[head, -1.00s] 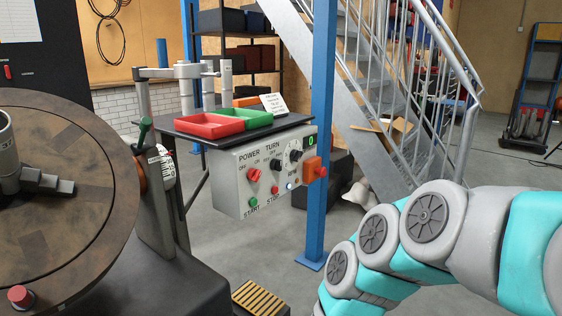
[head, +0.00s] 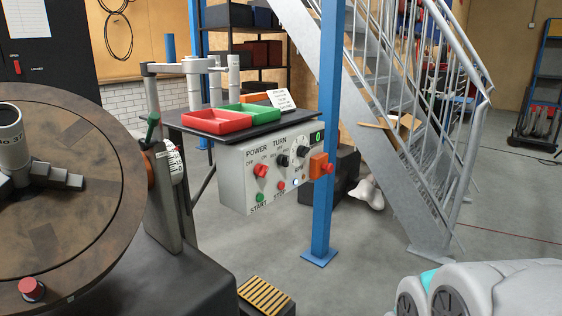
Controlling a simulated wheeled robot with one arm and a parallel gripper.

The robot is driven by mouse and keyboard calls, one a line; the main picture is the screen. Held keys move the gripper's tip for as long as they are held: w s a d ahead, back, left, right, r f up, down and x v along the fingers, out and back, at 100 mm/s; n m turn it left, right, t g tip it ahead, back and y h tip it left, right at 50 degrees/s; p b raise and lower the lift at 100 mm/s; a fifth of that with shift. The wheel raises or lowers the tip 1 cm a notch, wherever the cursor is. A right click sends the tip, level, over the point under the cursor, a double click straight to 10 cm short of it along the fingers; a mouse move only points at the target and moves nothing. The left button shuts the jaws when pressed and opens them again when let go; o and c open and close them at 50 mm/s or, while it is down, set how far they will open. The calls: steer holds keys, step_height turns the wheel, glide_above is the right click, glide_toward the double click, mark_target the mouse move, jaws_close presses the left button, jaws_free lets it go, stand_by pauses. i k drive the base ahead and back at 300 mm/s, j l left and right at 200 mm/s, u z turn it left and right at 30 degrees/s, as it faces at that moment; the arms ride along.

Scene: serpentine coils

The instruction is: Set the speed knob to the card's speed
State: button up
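The grey control box (head: 236,184) hangs under a dark shelf in the middle of the head view. The speed knob (head: 302,151) is a black knob on a dial at the box's right; its setting is too small to read. A small green display (head: 317,135) above it seems to show 0. The white card (head: 281,98) leans on the shelf behind the trays, its writing too small to read. A black TURN knob (head: 282,160) and a red POWER knob (head: 261,170) sit left of the speed knob. My gripper is out of view; only my arm links show at the lower right.
A red tray (head: 216,122) and a green tray (head: 254,113) sit on the shelf. An orange block with a red button (head: 320,166) juts out beside the dial. A blue post (head: 323,220) stands just right of the box. A large round table (head: 70,235) fills the left.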

mark_target(302, 151)
steer(key=i+j+u, duration=0.1)
steer(key=i, duration=0.3)
steer(key=i+j+u, duration=0.15)
steer(key=i, duration=0.25)
